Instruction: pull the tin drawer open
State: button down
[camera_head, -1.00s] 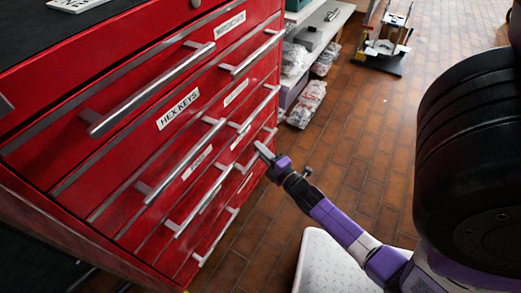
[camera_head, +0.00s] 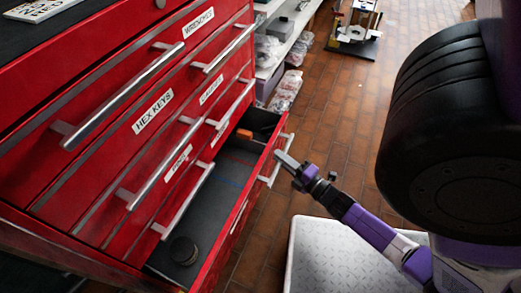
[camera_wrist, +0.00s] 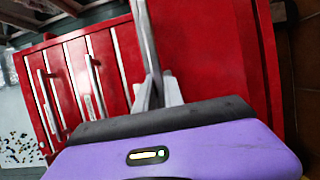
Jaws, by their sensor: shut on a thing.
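A red drawer (camera_head: 229,250) low in the red tool cabinet stands well open, its dark-lined inside showing. I cannot read a label on its front, so I cannot confirm it is the tin drawer. A dark round tin or lid (camera_head: 183,250) lies inside at the near end, and a small orange item (camera_head: 244,134) at the far end. My gripper (camera_head: 281,163) is shut on the drawer's silver bar handle (camera_head: 272,174). In the wrist view, the handle (camera_wrist: 146,35) runs up from the jaws (camera_wrist: 157,92) against the red front.
Closed drawers with bar handles, such as the one labelled HEX KEYS (camera_head: 153,111), sit above the open drawer. A shelf (camera_head: 285,35) with bags stands behind. Brick floor (camera_head: 325,110) is clear between them.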

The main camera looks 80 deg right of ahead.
jog(key=s+a, duration=0.3)
jog(key=s, duration=1)
jog(key=shift+b, duration=0.45)
jog(key=shift+a, duration=0.1)
jog(key=c, duration=1.4)
grip_release()
jog(key=shift+w, duration=0.1)
jog(key=shift+c, duration=0.2)
jog(key=v, duration=0.7)
jog(key=shift+s+a+p, duration=0.2)
jog(key=shift+s+p, duration=0.15)
jog(key=shift+p, duration=0.1)
